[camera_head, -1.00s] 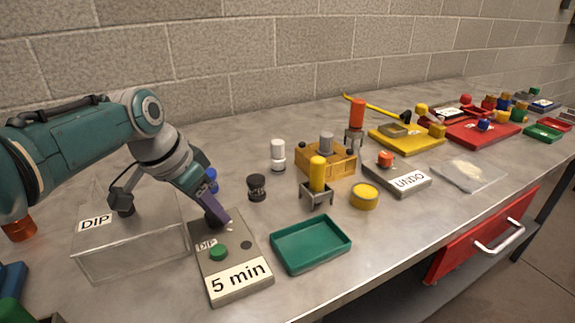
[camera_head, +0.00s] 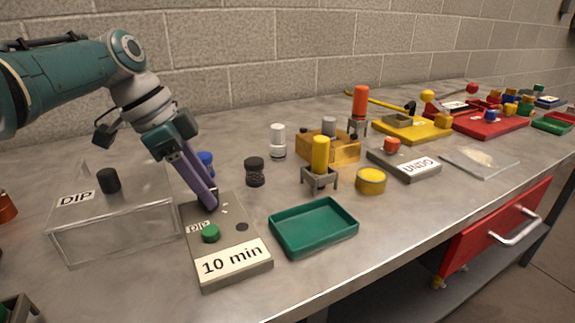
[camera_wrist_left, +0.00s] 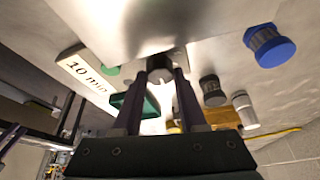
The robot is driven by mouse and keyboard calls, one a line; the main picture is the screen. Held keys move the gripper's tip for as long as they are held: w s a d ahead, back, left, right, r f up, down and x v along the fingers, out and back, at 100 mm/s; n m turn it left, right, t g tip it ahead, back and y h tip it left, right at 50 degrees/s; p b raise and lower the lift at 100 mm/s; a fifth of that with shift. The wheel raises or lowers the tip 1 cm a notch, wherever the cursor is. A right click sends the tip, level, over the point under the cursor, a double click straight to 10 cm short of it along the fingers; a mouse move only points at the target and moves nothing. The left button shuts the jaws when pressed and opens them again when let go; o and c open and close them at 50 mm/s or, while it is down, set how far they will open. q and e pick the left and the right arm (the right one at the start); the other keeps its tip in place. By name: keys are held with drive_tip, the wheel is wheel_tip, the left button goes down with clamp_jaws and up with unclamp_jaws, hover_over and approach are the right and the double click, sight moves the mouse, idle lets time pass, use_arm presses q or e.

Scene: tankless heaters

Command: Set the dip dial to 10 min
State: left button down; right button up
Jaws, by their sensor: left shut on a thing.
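The dip control box (camera_head: 205,272) is a flat grey box on the bench with a small DIP label, a green button (camera_head: 210,233) and a display (camera_head: 230,259) that reads "10 min". My left gripper (camera_head: 211,203) reaches down to the back of this box, with its purple fingers shut on the dial (camera_wrist_left: 159,68). The dial is mostly hidden by the fingers in the head view. In the left wrist view it shows as a dark knob between the two fingertips, and the "10 min" display (camera_wrist_left: 84,75) also shows. My right gripper is not in view.
A clear box labelled DIP (camera_head: 110,235) stands left of the control box. A green tray (camera_head: 313,228) lies close on its right. A blue-capped jar (camera_head: 205,159) and a black-capped jar (camera_head: 255,172) stand behind.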

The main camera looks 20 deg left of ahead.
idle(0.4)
use_arm(q)
drive_tip(key=shift+c, duration=2.3)
unclamp_jaws()
drive_tip(key=shift+a+r, duration=0.1)
drive_tip(key=shift+r, duration=0.25)
drive_tip(key=p+v, duration=0.2)
drive_tip(key=v, duration=0.7)
drive_tip(key=shift+s+r, duration=0.1)
drive_tip(key=shift+s, duration=0.05)
